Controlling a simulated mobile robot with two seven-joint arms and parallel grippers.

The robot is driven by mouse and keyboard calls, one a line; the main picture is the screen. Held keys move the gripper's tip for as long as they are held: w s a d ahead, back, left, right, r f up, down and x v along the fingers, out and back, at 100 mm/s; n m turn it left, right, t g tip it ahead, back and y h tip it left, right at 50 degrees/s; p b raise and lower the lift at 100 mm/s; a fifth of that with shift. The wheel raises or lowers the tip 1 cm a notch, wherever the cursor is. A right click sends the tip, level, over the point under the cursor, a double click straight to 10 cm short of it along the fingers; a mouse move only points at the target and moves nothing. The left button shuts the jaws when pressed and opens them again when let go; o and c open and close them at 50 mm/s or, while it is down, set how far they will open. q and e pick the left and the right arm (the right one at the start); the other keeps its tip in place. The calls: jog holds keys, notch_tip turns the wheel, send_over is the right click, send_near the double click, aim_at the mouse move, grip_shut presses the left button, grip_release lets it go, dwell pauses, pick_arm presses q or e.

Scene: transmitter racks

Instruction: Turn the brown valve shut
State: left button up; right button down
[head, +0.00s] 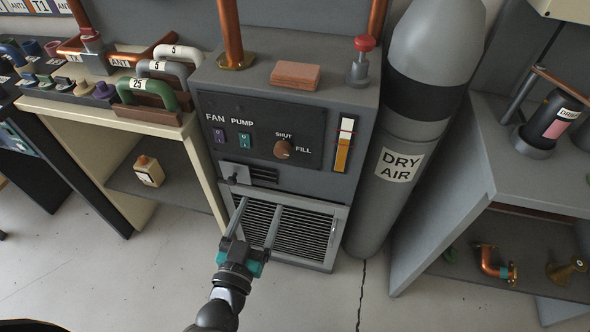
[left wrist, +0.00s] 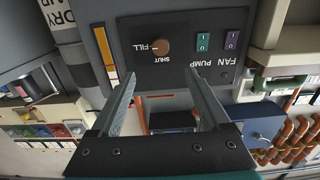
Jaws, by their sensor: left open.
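The brown valve (head: 284,150) is a round knob on the dark front panel of the grey cabinet, with SHUT printed above it and FILL to its right. A small light mark on the knob appears to face FILL. The valve also shows in the left wrist view (left wrist: 160,46), upside down, beyond and between the fingertips. My left gripper (head: 258,206) is open and empty, below the valve and in front of the louvred grille. Its two fingers are wide apart in the left wrist view (left wrist: 160,78) and do not touch the knob. My right gripper is not in view.
FAN (head: 219,137) and PUMP (head: 245,140) switches sit left of the valve, a level gauge (head: 344,145) right. A DRY AIR cylinder (head: 398,165) stands beside the cabinet. A silver latch (head: 236,169) and the grille (head: 300,232) are below. Open floor lies in front.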

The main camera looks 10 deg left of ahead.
aim_at(281, 154)
pick_arm(q)
jog(key=w+b, duration=0.3)
jog(key=w, duration=1.1)
jog(key=shift+w+d, duration=0.1)
jog(key=shift+d, duration=0.1)
jog(key=shift+w, duration=0.55)
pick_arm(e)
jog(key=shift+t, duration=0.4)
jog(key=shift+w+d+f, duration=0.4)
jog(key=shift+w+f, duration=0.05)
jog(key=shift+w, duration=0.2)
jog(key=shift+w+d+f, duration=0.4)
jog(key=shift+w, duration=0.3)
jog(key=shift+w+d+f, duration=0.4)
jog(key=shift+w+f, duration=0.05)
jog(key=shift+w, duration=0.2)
pick_arm(q)
jog(key=shift+c, duration=0.2)
grip_shut()
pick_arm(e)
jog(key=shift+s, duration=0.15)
